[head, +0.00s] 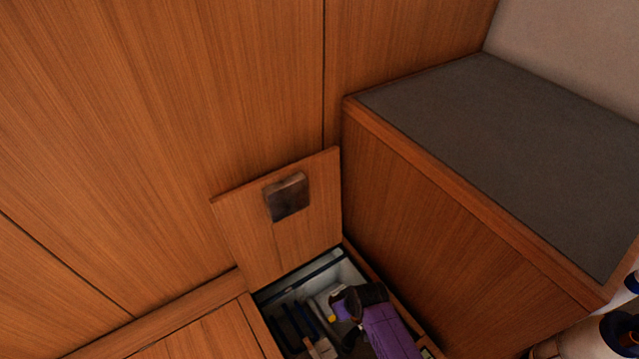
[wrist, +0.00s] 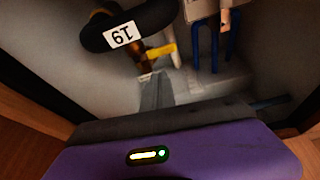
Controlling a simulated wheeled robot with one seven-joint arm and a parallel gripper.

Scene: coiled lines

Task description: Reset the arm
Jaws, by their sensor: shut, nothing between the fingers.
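My purple and black arm (head: 388,332) reaches down into an open floor locker in the head view. The fingertips cannot be made out there. In the wrist view my gripper (wrist: 157,82) shows as grey fingers, shut and empty, beyond the purple housing. The fingers point into the pale locker. A dark, rounded thing with a white tag reading 19 (wrist: 122,34) lies past the fingertips, upper left. A brown and yellow piece (wrist: 160,50) shows just beside it. Whether the fingers touch anything cannot be told.
The wooden lid (head: 245,232) stands raised against the panelled wall, with a metal latch (head: 288,197). A wooden box with a grey top (head: 510,140) rises close on the right. Blue posts (wrist: 213,55) and the locker's walls crowd the gripper. Open air lies above the locker.

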